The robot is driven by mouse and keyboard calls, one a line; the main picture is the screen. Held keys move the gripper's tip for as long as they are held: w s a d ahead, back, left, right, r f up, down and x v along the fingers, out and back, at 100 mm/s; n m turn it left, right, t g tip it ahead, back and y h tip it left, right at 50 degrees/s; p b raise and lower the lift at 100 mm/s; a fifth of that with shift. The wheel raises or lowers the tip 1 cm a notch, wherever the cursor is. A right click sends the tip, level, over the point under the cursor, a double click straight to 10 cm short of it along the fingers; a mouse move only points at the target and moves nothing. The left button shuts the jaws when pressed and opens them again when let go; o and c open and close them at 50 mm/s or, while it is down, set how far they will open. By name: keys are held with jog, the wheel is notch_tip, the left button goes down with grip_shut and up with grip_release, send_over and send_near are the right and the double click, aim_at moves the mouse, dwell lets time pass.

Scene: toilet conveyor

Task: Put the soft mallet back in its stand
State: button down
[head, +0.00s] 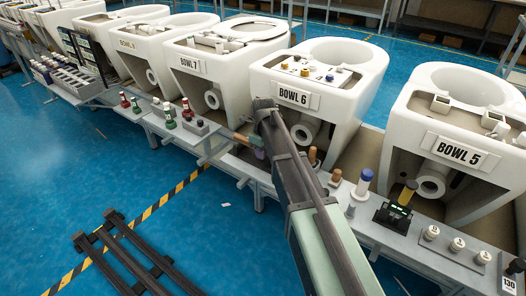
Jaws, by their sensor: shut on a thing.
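My arm reaches from the lower right to the bench in front of Bowl 6, and its end hides much of what is there. My gripper (256,141) is shut, and its fingertips are mostly hidden. A small brown and greenish piece (238,137) sticks out to the left of it, and a purplish part shows just below. This looks like the soft mallet in my grip, but its head and full shape are hard to make out. It is over or close to the bench edge. I cannot tell which holder is the mallet's stand.
White bowls stand in a row, including Bowl 6 (318,77) and Bowl 5 (460,135). The grey bench (228,160) carries red and green bottles (168,116), a grey block (195,126), a blue-capped white cylinder (363,183) and a black device (393,216). A dark rack (130,250) lies on the blue floor.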

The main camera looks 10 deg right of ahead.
jog(key=shift+f+b, duration=0.7)
jog(key=shift+f, duration=0.15)
jog(key=c, duration=0.9)
grip_release()
notch_tip(320, 180, up, 11)
jog(key=p, duration=1.1)
jog(key=shift+r, duration=0.15)
jog(key=shift+f, duration=0.2)
